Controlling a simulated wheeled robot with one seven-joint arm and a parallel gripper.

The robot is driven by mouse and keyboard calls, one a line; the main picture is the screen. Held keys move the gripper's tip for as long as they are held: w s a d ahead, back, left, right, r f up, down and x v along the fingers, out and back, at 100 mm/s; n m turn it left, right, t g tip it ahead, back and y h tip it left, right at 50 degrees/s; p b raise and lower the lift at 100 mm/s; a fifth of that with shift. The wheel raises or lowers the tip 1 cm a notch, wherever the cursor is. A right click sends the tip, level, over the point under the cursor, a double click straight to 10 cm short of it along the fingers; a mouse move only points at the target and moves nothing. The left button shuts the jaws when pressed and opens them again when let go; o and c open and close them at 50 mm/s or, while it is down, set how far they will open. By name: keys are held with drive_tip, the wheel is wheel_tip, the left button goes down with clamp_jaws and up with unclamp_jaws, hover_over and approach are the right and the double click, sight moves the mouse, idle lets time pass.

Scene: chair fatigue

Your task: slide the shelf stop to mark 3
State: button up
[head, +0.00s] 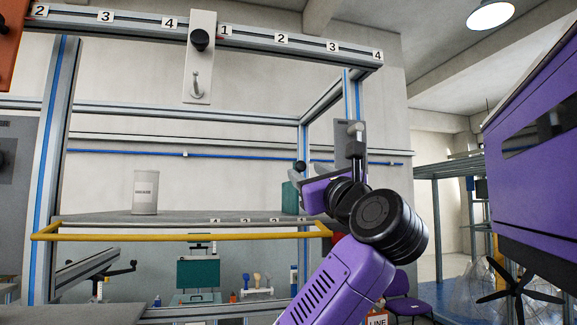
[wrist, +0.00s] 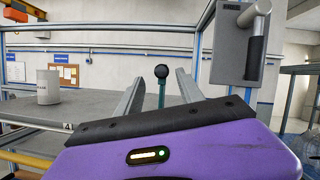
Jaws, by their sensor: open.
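The shelf stop (head: 290,197) is a teal upright with a round black knob, near the right end of the grey shelf (head: 185,217). In the wrist view the stop (wrist: 162,92) stands upright beyond and between my two fingers. My gripper (head: 308,174) is open and empty, just right of the stop in the head view and partly overlapping it. The fingers (wrist: 157,90) show no clear contact with it.
A white canister (head: 145,192) stands on the shelf's left part. A yellow rail (head: 180,237) runs before the shelf. A grey panel with a handle (wrist: 238,45) hangs close at right. Overhead, a white hook plate (head: 199,60) hangs on a numbered beam (head: 260,37). The shelf's middle is clear.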

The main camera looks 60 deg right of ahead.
drive_tip(key=shift+w+d+r, duration=0.3)
drive_tip(key=shift+d+r, duration=0.15)
wheel_tip(320, 180, up, 2)
drive_tip(key=p, duration=0.3)
hover_over(291, 189)
drive_tip(key=s+a, duration=0.2)
drive_tip(key=a, duration=0.1)
drive_tip(key=shift+s+d+r, duration=0.15)
drive_tip(key=shift+s+r, duration=0.05)
clamp_jaws()
idle(0.4)
